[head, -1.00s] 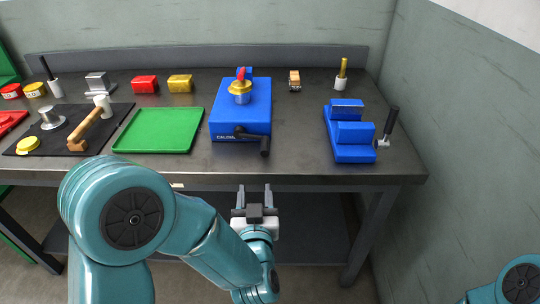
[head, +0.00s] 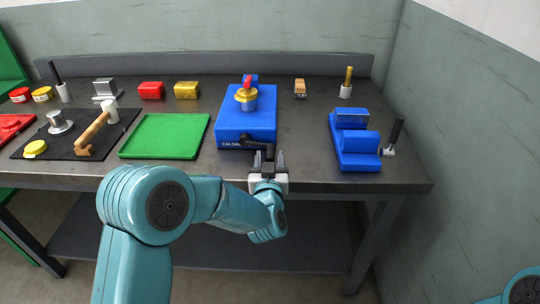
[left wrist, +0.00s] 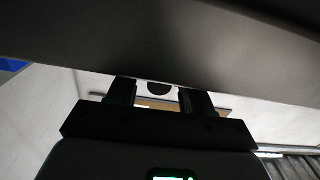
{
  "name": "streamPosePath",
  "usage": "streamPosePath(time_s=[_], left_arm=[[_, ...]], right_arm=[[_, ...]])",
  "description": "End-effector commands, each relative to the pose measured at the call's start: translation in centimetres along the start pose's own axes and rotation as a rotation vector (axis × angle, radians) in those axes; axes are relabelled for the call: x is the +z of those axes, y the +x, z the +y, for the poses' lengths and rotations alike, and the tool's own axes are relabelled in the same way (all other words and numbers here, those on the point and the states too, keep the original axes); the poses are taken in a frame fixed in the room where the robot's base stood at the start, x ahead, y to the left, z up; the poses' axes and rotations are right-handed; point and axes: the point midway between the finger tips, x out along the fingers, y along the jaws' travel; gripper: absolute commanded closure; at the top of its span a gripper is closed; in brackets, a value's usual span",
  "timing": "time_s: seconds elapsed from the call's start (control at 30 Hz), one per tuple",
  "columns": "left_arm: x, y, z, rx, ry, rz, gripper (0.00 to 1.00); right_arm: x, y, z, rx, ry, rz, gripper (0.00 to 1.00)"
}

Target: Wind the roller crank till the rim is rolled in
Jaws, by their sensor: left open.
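The blue machine (head: 232,124) with a black crank (head: 256,143) on its front stands on the bench. A small metal can with a gold rim (head: 246,94) sits on top of it, under a red-tipped part (head: 247,80). My left gripper (head: 267,156) is open at the bench's front edge, its fingers up by the crank's handle end, which they partly hide. I cannot tell whether they touch it. In the left wrist view the two fingers (left wrist: 158,96) stand apart with a dark round shape (left wrist: 160,90) between them. My right gripper is out of view.
A second blue machine (head: 358,160) with its own black-handled lever (head: 394,137) stands to the right. A green tray (head: 165,137) lies to the left, then a dark mat (head: 60,148) with a mallet (head: 96,130). A wall stands close on the right.

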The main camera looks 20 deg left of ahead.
Motion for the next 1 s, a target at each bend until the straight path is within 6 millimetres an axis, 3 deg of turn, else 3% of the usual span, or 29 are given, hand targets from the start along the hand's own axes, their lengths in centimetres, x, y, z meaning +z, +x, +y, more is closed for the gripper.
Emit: streamPosePath(time_s=[0.4, 0.57, 1.0], left_arm=[[0.0, 1.1, 0.0, 0.001, 0.000, 0.000, 0.49], [0.0, 1.1, 0.0, 0.001, 0.000, 0.000, 1.00], [-0.3, 1.0, 0.1, 0.001, -0.064, 0.002, 1.00]], right_arm=[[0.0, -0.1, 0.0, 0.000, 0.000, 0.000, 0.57], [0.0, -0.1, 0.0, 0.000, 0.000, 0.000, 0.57], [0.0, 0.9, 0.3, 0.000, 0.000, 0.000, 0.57]])
